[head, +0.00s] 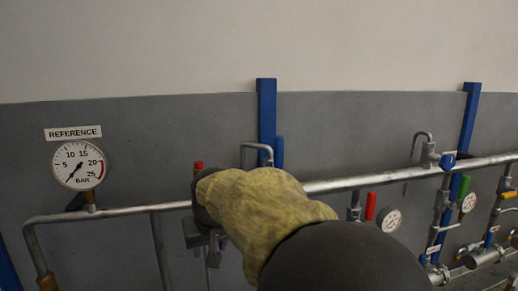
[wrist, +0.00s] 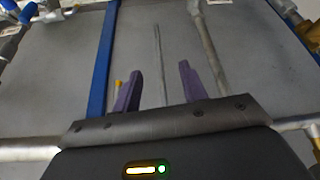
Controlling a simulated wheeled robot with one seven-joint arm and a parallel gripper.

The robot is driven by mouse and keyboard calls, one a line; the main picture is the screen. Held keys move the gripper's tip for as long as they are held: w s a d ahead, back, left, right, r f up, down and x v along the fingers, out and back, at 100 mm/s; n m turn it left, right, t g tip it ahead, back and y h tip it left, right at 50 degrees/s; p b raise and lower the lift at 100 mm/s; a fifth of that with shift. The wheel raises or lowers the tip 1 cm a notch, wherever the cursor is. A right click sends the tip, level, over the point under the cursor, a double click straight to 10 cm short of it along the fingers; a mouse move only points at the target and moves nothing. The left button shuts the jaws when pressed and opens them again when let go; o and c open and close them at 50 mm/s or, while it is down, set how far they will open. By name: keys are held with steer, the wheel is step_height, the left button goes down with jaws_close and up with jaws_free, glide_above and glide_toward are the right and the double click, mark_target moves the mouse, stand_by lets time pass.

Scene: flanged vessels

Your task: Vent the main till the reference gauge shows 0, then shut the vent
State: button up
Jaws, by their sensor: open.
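The reference gauge (head: 79,165) hangs at the left in the head view under its REFERENCE label. Its needle points down-left, at about the 0 end of the scale. The main pipe (head: 360,181) runs across the wall behind my arm. A bent vent-like pipe (head: 257,149) rises above it beside an upright blue handle-like piece (head: 279,152); my arm hides their lower parts. I cannot tell which valve is the vent or its state. My gripper (wrist: 158,88) is open, its two purple fingers apart, with a thin grey pipe (wrist: 158,55) showing beyond and between them.
A red-topped fitting (head: 198,165) stands just behind my wrist. A blue post (wrist: 104,60) and a small yellow piece (wrist: 118,83) are left of my fingers.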

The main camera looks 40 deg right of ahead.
steer(key=s+a+f+n+g, duration=0.1)
steer(key=s+a+f, duration=0.2)
steer(key=f, duration=0.3)
steer(key=s+a+f+y, duration=0.1)
steer(key=s+a+f, duration=0.3)
steer(key=f, duration=0.3)
steer(key=s+a+f+n+g, duration=0.1)
steer(key=s+a+f, duration=0.2)
steer(key=f, duration=0.3)
steer(key=shift+s+a+f+n+g, duration=0.25)
steer(key=shift+s+f+n+g, duration=0.05)
steer(key=shift+s, duration=0.25)
steer(key=shift+c, duration=0.7)
